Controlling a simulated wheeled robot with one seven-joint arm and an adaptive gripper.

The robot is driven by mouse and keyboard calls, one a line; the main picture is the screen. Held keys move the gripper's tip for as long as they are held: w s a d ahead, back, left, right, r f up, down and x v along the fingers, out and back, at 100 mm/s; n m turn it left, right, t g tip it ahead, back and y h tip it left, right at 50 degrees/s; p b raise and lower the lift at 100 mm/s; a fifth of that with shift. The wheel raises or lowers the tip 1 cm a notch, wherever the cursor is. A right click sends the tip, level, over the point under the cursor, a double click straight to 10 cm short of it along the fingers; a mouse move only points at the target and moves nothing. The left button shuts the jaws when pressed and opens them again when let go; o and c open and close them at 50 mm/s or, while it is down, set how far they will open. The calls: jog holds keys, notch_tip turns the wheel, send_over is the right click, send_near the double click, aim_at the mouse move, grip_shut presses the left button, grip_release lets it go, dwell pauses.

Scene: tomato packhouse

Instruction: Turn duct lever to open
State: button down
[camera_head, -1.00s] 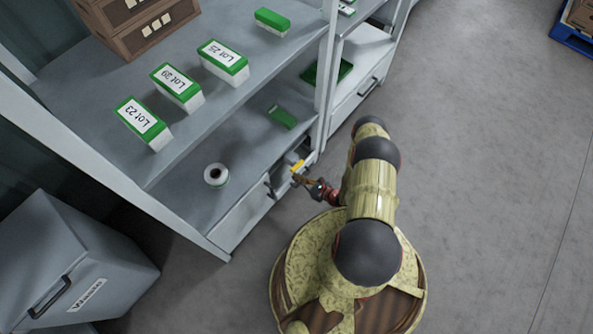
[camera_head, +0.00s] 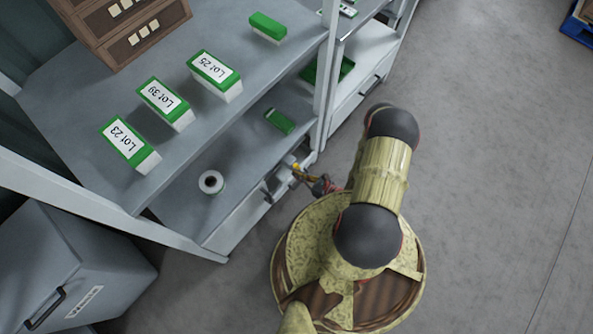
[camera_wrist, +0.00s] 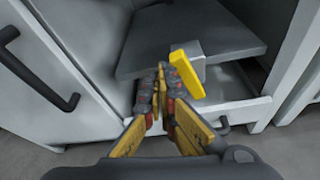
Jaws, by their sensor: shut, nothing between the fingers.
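In the head view my gripper (camera_head: 297,169) is low at the shelf unit's front, near the corner post, and the lever is mostly hidden there. No duct or open mark can be made out.
A drawer with a dark handle (camera_wrist: 40,68) stands left of my gripper. The shelf (camera_head: 60,88) holds lot boxes (camera_head: 125,143) and a wooden crate (camera_head: 130,28). A white roll (camera_head: 211,182) lies on the lower shelf. A grey bin (camera_head: 60,262) stands left.

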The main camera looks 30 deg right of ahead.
jog(key=shift+w+d+r+m+y+b, duration=0.3)
jog(key=shift+d+r+m+b, duration=0.2)
jog(key=shift+d, duration=0.2)
dwell(0.6)
